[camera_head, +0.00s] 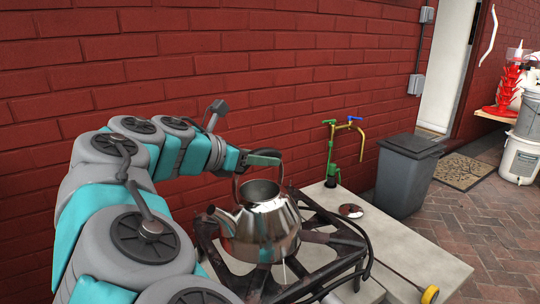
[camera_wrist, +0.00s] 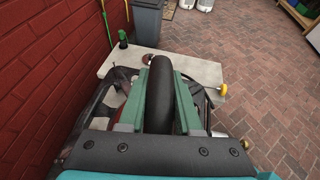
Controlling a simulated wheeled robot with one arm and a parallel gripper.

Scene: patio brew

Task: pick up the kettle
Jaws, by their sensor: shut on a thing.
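The kettle (camera_head: 262,228) is shiny metal, with its spout to the left and a dark arched handle on top. In the head view it is upright over the black burner stand (camera_head: 345,243); I cannot tell whether it touches the stand. My gripper (camera_head: 265,158) is at the top of the handle. In the wrist view my gripper (camera_wrist: 172,75) has its two green fingers on either side of the dark handle (camera_wrist: 186,110), shut on it. The kettle's body is mostly hidden there behind the gripper.
A round metal lid (camera_head: 350,211) lies on the pale slab (camera_head: 405,243) right of the stand. A green and brass tap (camera_head: 333,150) rises behind it. A grey bin (camera_head: 407,172) stands further right. The red brick wall (camera_head: 270,60) runs close behind my arm. Brick paving at right is mostly clear.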

